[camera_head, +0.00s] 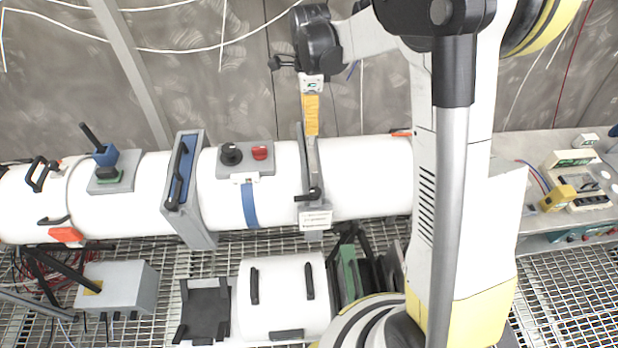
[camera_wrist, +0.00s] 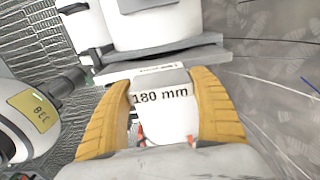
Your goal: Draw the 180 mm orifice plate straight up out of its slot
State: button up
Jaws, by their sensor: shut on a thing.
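The orifice plate shows by its grey tab marked "180 mm" (camera_wrist: 160,97) in the wrist view, between the two orange fingers of my gripper (camera_wrist: 160,84). My gripper is shut on this tab. In the head view my gripper (camera_head: 311,128) points down at the grey slot housing (camera_head: 315,234) around the white pipe (camera_head: 365,175). A narrow grey strip runs down from the fingers along the housing. The housing carries a black handle (camera_head: 308,194) and a white label (camera_head: 315,219). How far the plate sits in its slot cannot be told.
A blue-framed grey flange (camera_head: 183,190) and a control box (camera_head: 246,158) with black and red knobs stand left on the pipe. Below are a white cover with handles (camera_head: 283,295) and a rack of dark plates (camera_head: 362,272). Instruments (camera_head: 575,185) lie at right.

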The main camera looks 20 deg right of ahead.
jog(key=shift+r+p, duration=1.3)
jog(key=shift+r, duration=1.35)
notch_tip(320, 180, up, 7)
jog(key=p, duration=0.3)
jog(key=shift+p, duration=0.4)
